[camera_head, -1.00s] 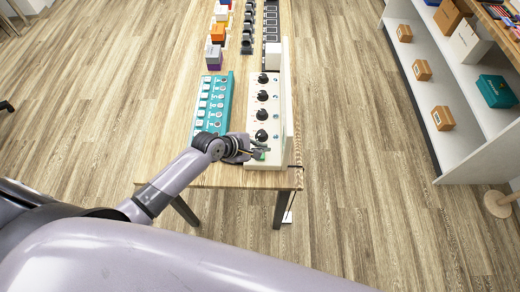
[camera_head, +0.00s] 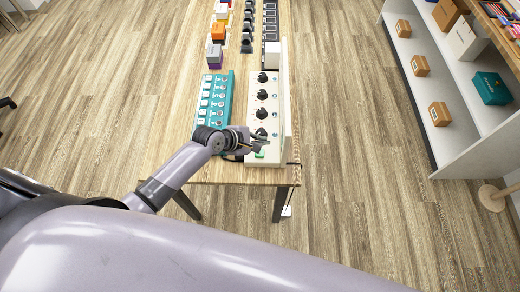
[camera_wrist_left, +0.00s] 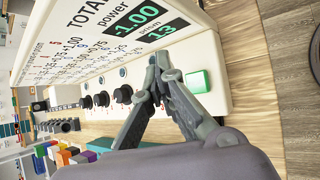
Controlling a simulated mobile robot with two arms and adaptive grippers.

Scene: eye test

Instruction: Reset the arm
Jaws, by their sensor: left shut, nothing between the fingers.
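My left gripper (camera_head: 263,143) is over the near end of a white knob panel (camera_head: 254,128) on the wooden table. It also shows in the left wrist view (camera_wrist_left: 158,68), where its fingers are closed together with nothing between them. A green button (camera_head: 260,153) sits on the panel just below the fingertips in the head view. In the wrist view the green button (camera_wrist_left: 198,82) is to the right of the fingers, apart from them. Whether the fingers touch the panel I cannot tell. My right gripper is in neither view.
A teal switch panel (camera_head: 216,98) lies left of the knob panel. Black knobs (camera_head: 262,94) stick up from the white panel. An upright board with a display (camera_wrist_left: 140,22) rises along its side. Coloured blocks (camera_head: 216,42) stand farther back. A white shelf (camera_head: 468,118) is at right.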

